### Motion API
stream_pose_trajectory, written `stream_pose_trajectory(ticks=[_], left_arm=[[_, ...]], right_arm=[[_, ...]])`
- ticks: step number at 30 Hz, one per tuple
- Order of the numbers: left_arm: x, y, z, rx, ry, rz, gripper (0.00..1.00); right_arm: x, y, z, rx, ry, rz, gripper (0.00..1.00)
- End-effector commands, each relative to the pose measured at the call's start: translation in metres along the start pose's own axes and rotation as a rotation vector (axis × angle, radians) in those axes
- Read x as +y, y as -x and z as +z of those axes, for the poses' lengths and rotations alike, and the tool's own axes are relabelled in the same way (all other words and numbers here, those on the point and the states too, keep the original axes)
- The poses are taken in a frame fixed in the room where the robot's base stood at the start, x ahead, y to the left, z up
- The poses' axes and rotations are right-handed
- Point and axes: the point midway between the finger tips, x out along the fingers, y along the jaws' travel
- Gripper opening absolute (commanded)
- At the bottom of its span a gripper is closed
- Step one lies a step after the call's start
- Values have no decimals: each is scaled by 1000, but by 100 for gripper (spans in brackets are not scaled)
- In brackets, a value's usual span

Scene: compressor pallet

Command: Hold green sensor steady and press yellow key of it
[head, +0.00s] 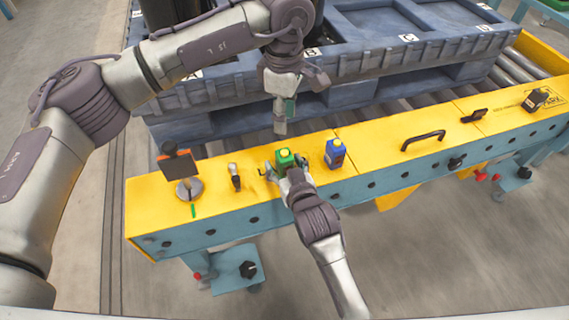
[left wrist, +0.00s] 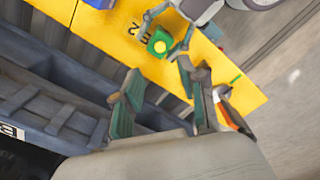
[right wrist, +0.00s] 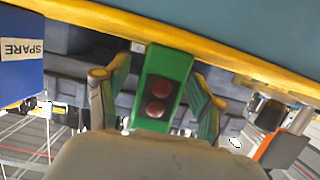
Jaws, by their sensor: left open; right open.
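The green sensor (head: 286,164) stands on the yellow top of the beam, with its yellow key (head: 284,153) facing up. My right gripper (head: 276,173) is open, its fingers on either side of the sensor. The right wrist view shows the sensor's green face with two dark red round spots (right wrist: 159,98) between the spread fingers; contact cannot be told. My left gripper (head: 282,122) is open and empty, pointing down above and behind the sensor. In the left wrist view the yellow key (left wrist: 160,46) lies beyond the fingertips.
A blue box with a yellow top (head: 335,155) stands just right of the sensor. A small black-and-metal part (head: 235,177) and a round metal stand with a dark orange-edged plate (head: 180,165) are left. A black handle (head: 424,139) is farther right. Blue pallet crates (head: 330,72) stand behind.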

Motion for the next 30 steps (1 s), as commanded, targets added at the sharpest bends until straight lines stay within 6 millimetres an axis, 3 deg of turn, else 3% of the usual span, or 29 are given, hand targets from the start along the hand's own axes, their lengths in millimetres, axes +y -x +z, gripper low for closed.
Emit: stream_pose_trajectory(ticks=[4, 16, 24, 30], left_arm=[[0, 0, 0, 0, 0, 0, 42], [0, 0, 0, 0, 0, 0, 42], [0, 0, 0, 0, 0, 0, 0], [0, 0, 0, 0, 0, 0, 0]], right_arm=[[0, 0, 0, 0, 0, 0, 64], [0, 0, 0, 0, 0, 0, 0], [0, 0, 0, 0, 0, 0, 0], [0, 0, 0, 0, 0, 0, 0]])
